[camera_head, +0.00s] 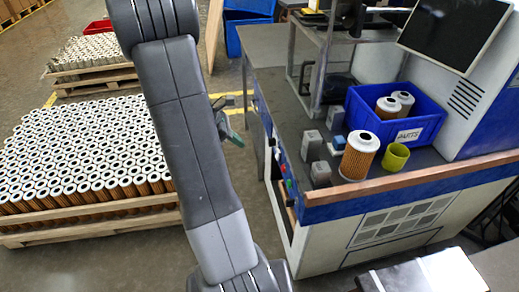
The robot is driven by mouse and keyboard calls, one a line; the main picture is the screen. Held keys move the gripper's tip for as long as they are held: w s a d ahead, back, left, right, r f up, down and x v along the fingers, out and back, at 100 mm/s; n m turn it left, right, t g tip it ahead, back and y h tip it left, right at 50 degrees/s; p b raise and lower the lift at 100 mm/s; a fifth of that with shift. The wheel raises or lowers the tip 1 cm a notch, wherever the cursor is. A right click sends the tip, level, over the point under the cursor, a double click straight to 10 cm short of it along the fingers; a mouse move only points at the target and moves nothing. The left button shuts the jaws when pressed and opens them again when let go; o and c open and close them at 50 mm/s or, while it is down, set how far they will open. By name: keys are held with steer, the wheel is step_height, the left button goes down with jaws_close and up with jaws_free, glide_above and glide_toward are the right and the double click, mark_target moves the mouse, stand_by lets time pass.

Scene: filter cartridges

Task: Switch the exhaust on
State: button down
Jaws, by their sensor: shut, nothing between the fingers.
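A row of small controls (288,183) sits on the left side face of the workbench, with red and green spots among them. They are too small to tell which one is the exhaust switch or how it is set. My gripper (237,138) is partly hidden behind my own arm. It is shut and empty, to the left of the workbench and apart from the controls.
On the workbench (425,168) stand a large filter cartridge (359,156), a yellow-green cup (396,157), grey blocks and a blue bin (425,108) holding cartridges. A monitor (455,30) is above. Pallets of cartridges (80,150) stand left. Floor between is clear.

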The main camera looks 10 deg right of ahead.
mark_target(276, 156)
steer(key=d+r+b+x, duration=0.1)
steer(key=d+x, duration=0.1)
steer(key=x, duration=1)
steer(key=shift+d+r+b, duration=0.2)
steer(key=shift+d+b, duration=0.05)
steer(key=shift+b, duration=0.05)
steer(key=shift+d+f, duration=0.1)
steer(key=shift+w+d+r+p, duration=0.1)
steer(key=shift+r+p, duration=0.4)
steer(key=shift+r, duration=0.35)
steer(key=a+f+p+v, duration=0.1)
steer(key=a+p+v, duration=0.1)
steer(key=v, duration=1)
steer(key=shift+a, duration=0.4)
